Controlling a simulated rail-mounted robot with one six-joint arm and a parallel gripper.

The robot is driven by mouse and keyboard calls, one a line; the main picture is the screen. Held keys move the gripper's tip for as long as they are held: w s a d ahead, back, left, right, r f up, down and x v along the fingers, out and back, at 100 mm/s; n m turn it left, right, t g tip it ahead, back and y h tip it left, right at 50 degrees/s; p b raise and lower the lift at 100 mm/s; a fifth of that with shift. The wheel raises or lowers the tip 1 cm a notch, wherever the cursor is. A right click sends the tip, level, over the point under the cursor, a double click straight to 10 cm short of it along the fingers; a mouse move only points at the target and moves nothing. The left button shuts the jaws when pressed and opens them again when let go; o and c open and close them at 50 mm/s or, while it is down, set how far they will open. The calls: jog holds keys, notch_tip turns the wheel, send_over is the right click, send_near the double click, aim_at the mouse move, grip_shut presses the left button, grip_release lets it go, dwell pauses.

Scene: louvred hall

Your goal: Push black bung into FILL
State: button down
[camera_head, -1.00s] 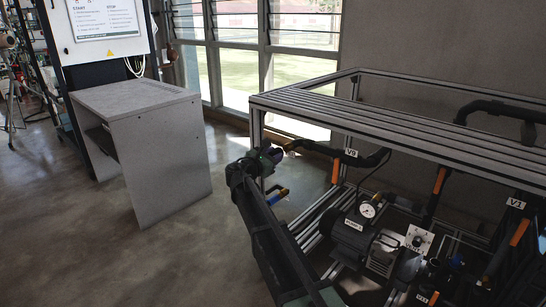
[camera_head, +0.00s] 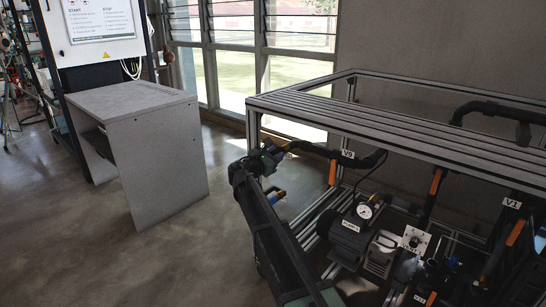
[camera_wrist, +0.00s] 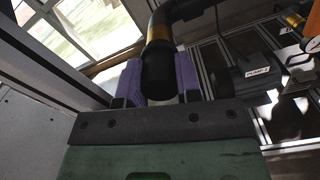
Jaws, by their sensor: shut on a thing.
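My gripper (camera_wrist: 160,82) is shut on the black bung (camera_wrist: 157,72), a dark cylinder between its two purple fingers in the wrist view. Just beyond the bung, in line with it, is the brass-coloured end (camera_wrist: 160,33) of a black pipe. The bung meets or overlaps this end in the picture; how deep it sits I cannot tell. In the head view my gripper (camera_head: 268,156) is at the left end of the black pipe (camera_head: 318,150), by the frame's corner post. The bung is hard to make out there. I can read no FILL label.
The pipe belongs to an aluminium-profile frame (camera_head: 385,118) holding a pump (camera_head: 350,232), a gauge (camera_head: 365,211) and orange-handled valves. A blue and yellow fitting (camera_head: 276,197) is just below my gripper. A grey desk (camera_head: 160,150) stands left, with open floor between.

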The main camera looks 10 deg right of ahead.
jog(key=shift+w+d, duration=0.1)
jog(key=shift+d, duration=0.1)
jog(key=c, duration=0.7)
grip_release()
jog(key=shift+c, duration=0.2)
jog(key=shift+a, duration=0.1)
jog(key=v, duration=0.6)
jog(key=shift+s+a, duration=0.3)
jog(key=v, duration=1.1)
